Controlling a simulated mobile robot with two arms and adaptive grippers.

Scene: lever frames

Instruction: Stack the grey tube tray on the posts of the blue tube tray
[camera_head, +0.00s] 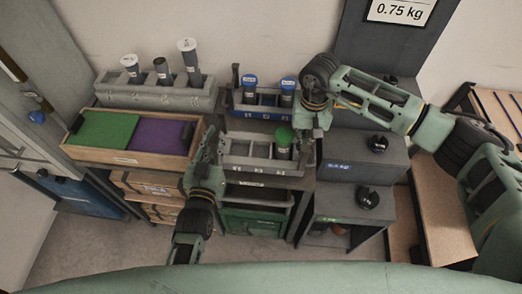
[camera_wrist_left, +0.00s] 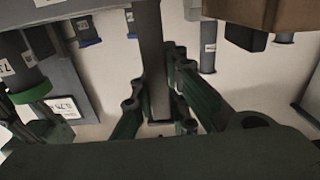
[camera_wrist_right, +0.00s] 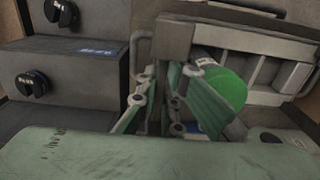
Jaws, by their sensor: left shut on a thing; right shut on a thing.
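The grey tube tray (camera_head: 262,164) is in front of the blue tube tray (camera_head: 262,110) in the head view. A green-capped tube (camera_head: 284,140) stands upright at its right end. I cannot tell how high it is above the bench. My left gripper (camera_head: 215,142) is shut on its left end, a grey upright bar in the left wrist view (camera_wrist_left: 152,60). My right gripper (camera_head: 309,128) is shut on its right end; that end also shows in the right wrist view (camera_wrist_right: 172,40). The blue tray holds blue-capped tubes (camera_head: 250,81). A dark post (camera_head: 236,75) rises at its left; its right side is partly hidden by my right gripper.
A grey rack (camera_head: 150,97) with several tubes stands at the back left. A wooden box (camera_head: 130,156) with green and purple panels lies close left of my left gripper. Dark grey blocks with knobs (camera_head: 378,143) stand close on the right.

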